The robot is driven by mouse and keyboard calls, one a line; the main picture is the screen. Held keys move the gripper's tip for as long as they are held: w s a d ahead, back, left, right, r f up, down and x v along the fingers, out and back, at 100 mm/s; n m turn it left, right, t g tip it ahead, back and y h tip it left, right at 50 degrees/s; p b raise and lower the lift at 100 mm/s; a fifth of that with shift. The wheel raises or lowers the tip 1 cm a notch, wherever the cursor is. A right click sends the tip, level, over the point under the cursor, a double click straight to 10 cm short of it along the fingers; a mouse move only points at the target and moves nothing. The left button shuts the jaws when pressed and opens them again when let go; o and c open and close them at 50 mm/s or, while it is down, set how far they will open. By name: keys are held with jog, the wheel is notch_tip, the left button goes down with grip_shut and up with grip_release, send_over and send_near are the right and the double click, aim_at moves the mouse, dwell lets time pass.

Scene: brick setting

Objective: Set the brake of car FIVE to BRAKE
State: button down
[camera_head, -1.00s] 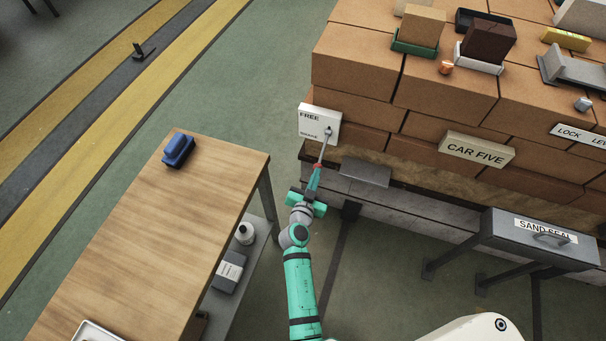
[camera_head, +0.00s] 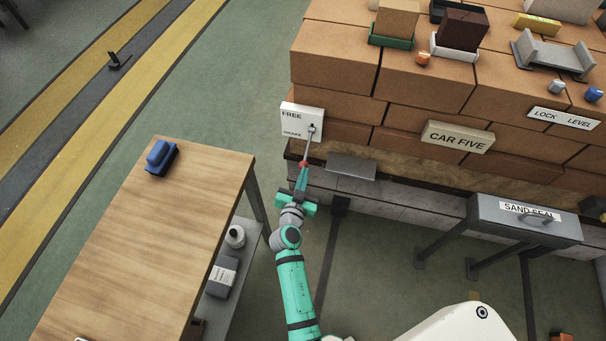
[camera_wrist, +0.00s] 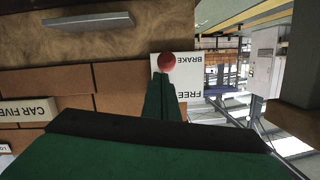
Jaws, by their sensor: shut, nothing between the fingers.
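The white brake plate (camera_head: 291,121) is at the left end of the brick stack marked CAR FIVE (camera_head: 458,137). It reads FREE at the top and BRAKE at the bottom. The grey lever (camera_head: 309,144) runs down from its pivot, with its red knob (camera_head: 303,164) at the low end. In the wrist view the picture is upside down, and the red knob (camera_wrist: 166,62) shows beside the word BRAKE on the plate (camera_wrist: 190,84). My gripper (camera_head: 302,174) is shut and empty, its tips right at the knob. I cannot tell whether they touch it.
A wooden table (camera_head: 150,235) with a blue object (camera_head: 161,157) stands left of my arm. A grey ledge (camera_head: 351,167) juts out below the bricks. A grey SAND SEAL box (camera_head: 525,222) is at the right. Green floor is open between the table and the stack.

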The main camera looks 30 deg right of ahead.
jog(key=s+a+f, duration=0.2)
jog(key=s+a, duration=0.4)
jog(key=s, duration=0.2)
jog(key=shift+a+f, duration=0.25)
jog(key=shift+d, duration=0.1)
